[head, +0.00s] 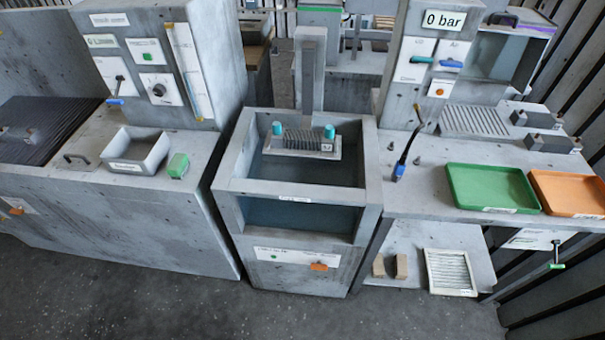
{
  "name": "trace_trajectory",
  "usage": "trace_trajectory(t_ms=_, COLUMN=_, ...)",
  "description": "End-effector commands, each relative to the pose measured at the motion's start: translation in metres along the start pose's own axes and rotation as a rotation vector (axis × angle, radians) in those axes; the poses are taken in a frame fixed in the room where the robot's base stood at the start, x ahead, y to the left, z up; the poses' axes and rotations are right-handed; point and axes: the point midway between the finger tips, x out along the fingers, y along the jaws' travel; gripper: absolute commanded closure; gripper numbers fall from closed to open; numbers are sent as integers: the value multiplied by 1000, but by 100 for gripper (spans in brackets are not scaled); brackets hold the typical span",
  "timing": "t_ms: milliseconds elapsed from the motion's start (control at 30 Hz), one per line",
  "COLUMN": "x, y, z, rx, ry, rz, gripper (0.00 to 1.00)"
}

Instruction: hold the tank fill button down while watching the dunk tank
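The dunk tank (232,200) looks to be the open-topped grey tank in the middle of the head view. It has a window in its front, and the dark area inside shows no clear water level. A finned block with teal ends (305,138) sits on a small plate over the tank, below a grey upright post. A white panel (297,258) on the tank's lower front carries a small green button (275,256) and an orange handle (318,267). Its label is too small to read, so I cannot confirm which is the fill button. My gripper is not in view.
On the left, a bench (100,228) holds a grey bin, a green block and a control column. On the right, a bench (425,195) holds a hose with a blue tip, a green tray (492,188) and an orange tray. The floor before the tank is clear.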

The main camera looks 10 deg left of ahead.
Motion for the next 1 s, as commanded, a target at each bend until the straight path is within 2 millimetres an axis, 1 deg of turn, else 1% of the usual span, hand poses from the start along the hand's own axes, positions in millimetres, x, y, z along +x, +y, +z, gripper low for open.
trace_trajectory(t_ms=233, x=0, y=0, z=0, rx=0, ry=0, rz=0, gripper=56)
trace_trajectory(t_ms=267, x=0, y=0, z=0, rx=0, ry=0, rz=0, gripper=63)
trace_trajectory(t_ms=300, x=0, y=0, z=0, rx=0, ry=0, rz=0, gripper=72)
trace_trajectory(t_ms=367, x=0, y=0, z=0, rx=0, ry=0, rz=0, gripper=87)
trace_trajectory(t_ms=400, x=0, y=0, z=0, rx=0, ry=0, rz=0, gripper=96)
trace_trajectory(t_ms=433, x=0, y=0, z=0, rx=0, ry=0, rz=0, gripper=100)
trace_trajectory(t_ms=1000, x=0, y=0, z=0, rx=0, ry=0, rz=0, gripper=100)
